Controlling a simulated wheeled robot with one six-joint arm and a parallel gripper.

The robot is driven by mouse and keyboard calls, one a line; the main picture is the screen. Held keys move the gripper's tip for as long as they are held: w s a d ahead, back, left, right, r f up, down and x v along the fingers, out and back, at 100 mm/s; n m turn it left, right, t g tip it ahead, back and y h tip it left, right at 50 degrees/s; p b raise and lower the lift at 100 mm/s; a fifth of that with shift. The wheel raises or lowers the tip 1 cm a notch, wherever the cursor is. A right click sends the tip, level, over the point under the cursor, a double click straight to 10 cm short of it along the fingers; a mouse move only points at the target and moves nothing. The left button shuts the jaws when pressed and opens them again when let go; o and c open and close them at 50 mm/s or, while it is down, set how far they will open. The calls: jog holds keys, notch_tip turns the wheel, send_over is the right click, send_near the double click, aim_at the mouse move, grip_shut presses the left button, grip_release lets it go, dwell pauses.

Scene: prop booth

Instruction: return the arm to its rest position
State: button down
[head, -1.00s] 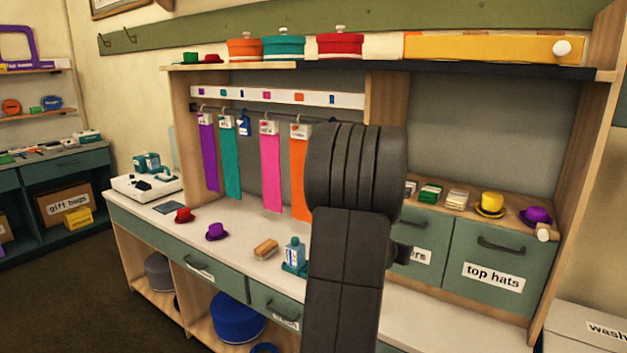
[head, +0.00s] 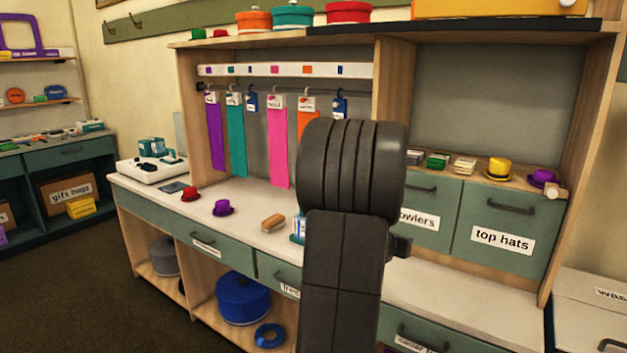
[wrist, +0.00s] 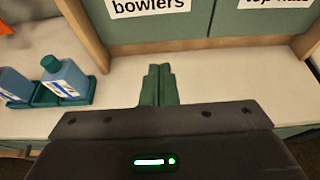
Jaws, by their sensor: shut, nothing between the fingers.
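My arm stands raised in the middle of the head view and hides part of the counter and the hanging cloths. In the wrist view my gripper (wrist: 158,84) has its two greenish fingers together, with nothing between them. It is over the white counter (wrist: 120,112), in front of the drawer labelled bowlers (wrist: 150,22). The same bowlers drawer (head: 420,240) shows in the head view just right of my arm. My fingers are hidden in the head view.
Blue bottles (wrist: 66,78) stand in a green tray (wrist: 50,98) left of my gripper. A top hats drawer (head: 490,225) is at right.

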jog(key=shift+s+a+f+b, duration=0.15)
jog(key=shift+s+f+b, duration=0.1)
jog(key=shift+f+b, duration=0.5)
jog(key=shift+r, duration=0.1)
jog(key=shift+r, duration=0.1)
